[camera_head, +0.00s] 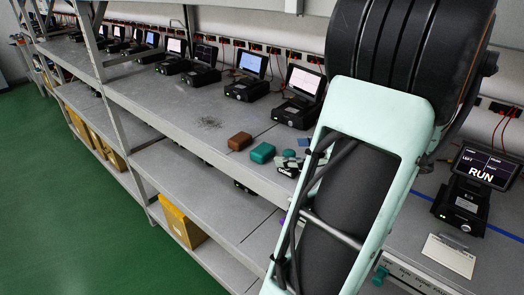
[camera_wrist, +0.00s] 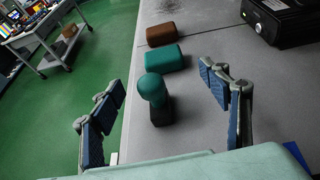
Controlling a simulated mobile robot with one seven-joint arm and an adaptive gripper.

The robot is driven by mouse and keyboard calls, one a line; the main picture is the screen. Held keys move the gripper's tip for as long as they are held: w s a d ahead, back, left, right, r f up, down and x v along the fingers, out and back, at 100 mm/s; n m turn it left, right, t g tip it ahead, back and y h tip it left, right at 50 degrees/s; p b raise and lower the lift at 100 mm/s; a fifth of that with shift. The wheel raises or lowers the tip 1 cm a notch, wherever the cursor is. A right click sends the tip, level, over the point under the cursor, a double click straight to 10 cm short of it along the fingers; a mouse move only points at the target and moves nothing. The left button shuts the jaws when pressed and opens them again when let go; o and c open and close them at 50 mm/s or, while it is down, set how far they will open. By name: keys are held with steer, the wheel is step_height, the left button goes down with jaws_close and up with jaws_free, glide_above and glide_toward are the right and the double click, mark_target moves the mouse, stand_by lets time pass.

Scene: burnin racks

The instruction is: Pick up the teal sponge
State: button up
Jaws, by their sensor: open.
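The teal sponge (camera_head: 262,153) is a rounded block lying on the grey shelf near its front edge. In the wrist view the teal sponge (camera_wrist: 164,62) lies ahead of my gripper, slightly beyond the fingertips. My gripper (camera_wrist: 161,80) is open, its blue-padded fingers wide apart with nothing held. A round teal knob on a dark base (camera_wrist: 153,90) stands upright between the fingers, on the near side of the sponge and partly overlapping it in view.
A brown block (camera_head: 240,140) lies just beyond the sponge. A black device with a screen (camera_head: 298,112) stands behind. The shelf's front edge drops to green floor. A cart (camera_wrist: 45,38) stands across the aisle.

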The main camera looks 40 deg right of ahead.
mark_target(267, 150)
steer(key=x, duration=0.4)
steer(key=shift+w+f, duration=0.15)
steer(key=shift+w, duration=0.05)
steer(key=shift+p+x, duration=0.55)
steer(key=shift+x, duration=2.1)
steer(key=shift+d, duration=0.2)
steer(key=c, duration=1.1)
steer(key=shift+o, duration=0.2)
